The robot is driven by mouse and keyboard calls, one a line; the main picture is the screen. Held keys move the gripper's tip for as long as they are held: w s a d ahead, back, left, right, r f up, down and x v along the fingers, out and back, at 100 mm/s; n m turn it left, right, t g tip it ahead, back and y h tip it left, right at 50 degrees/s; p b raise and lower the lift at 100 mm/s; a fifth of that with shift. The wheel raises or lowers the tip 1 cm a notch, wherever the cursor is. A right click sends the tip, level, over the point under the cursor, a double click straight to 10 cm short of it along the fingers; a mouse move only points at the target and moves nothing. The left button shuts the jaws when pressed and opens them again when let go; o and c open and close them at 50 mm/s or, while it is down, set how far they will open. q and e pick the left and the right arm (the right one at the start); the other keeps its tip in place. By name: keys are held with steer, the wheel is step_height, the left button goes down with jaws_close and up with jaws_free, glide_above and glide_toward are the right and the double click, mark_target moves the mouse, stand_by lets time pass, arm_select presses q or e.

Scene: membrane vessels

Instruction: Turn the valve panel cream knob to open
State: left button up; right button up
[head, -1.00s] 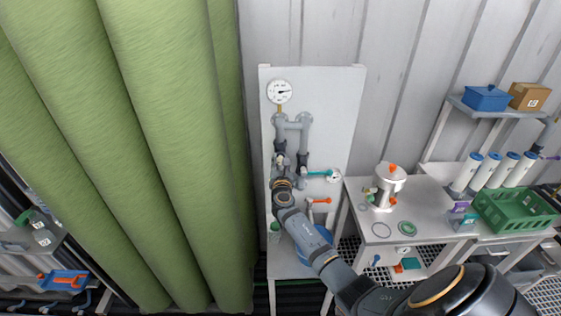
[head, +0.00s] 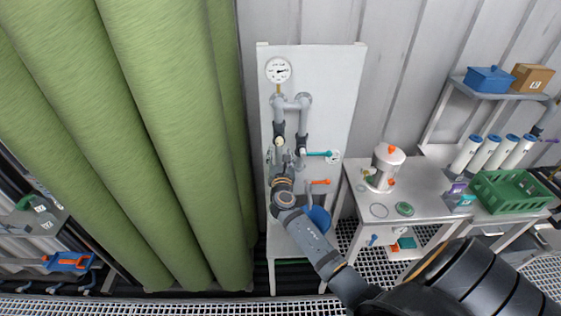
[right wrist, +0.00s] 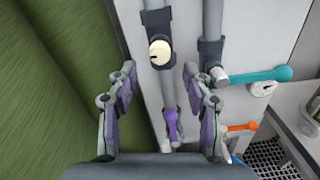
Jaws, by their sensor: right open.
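The valve panel (head: 338,95) is a pale upright board with grey pipes. The cream knob (right wrist: 160,52) is a round disc with a dark mark near its left edge, on a dark valve body of the left pipe. My right gripper (right wrist: 159,72) is open and empty, its two fingers on either side of that pipe in the picture. The knob shows between and slightly beyond the fingertips; I see no contact. In the head view my right gripper (head: 282,160) is in front of the panel's left pipe and hides part of it. My left gripper is not in view.
A teal lever (right wrist: 255,76), a purple handle (right wrist: 172,125) and an orange lever (right wrist: 240,127) are close by on the panel. Green rolls (head: 165,130) stand at the left. A steel table (head: 425,200) with a white vessel (head: 386,165) is at the right.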

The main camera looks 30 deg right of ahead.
steer(key=v, duration=0.5)
stand_by(0.3)
